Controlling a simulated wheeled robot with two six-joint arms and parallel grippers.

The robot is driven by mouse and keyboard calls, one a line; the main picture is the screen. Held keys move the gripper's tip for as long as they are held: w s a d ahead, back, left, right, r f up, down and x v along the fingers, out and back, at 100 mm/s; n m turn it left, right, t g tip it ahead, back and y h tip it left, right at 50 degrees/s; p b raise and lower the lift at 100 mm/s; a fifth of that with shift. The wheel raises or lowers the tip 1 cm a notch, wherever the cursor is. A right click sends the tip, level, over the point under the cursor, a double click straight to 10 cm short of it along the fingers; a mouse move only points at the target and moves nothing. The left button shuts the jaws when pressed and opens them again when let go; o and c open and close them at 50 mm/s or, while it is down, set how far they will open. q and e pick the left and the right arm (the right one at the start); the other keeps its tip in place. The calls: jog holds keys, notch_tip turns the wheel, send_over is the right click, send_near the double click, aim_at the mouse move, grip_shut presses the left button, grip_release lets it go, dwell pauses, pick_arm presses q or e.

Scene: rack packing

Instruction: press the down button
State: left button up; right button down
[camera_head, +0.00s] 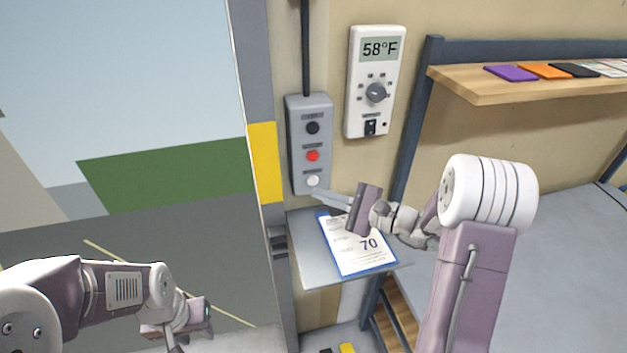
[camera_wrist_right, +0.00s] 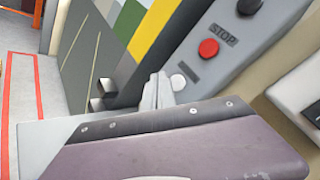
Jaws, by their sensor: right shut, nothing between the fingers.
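A grey button box (camera_head: 297,133) is mounted on the wall beside the doorway. It has a black button (camera_head: 312,128) at the top, a red button (camera_head: 312,156) in the middle and a white button (camera_head: 313,180) at the bottom. The label by the white button is not readable, so I cannot tell its wording. My right gripper (camera_head: 319,193) is shut and empty, its tips just by the white button. In the right wrist view the tips (camera_wrist_right: 160,88) are right beside the white button (camera_wrist_right: 179,82); contact is unclear. My left gripper (camera_head: 190,318) is low at left, fingers mostly unclear.
A thermostat (camera_head: 374,70) reading 58°F hangs right of the box. A clipboard (camera_head: 350,247) marked 70 lies on a small grey shelf below. A wooden shelf (camera_head: 460,83) is at upper right. The open doorway with a yellow strip (camera_head: 265,160) is left.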

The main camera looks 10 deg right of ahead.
aim_at(313, 180)
jog(key=shift+w+a, duration=0.1)
jog(key=shift+w, duration=0.5)
jog(key=shift+w, duration=0.1)
dwell(1.6)
jog(key=shift+w, duration=0.35)
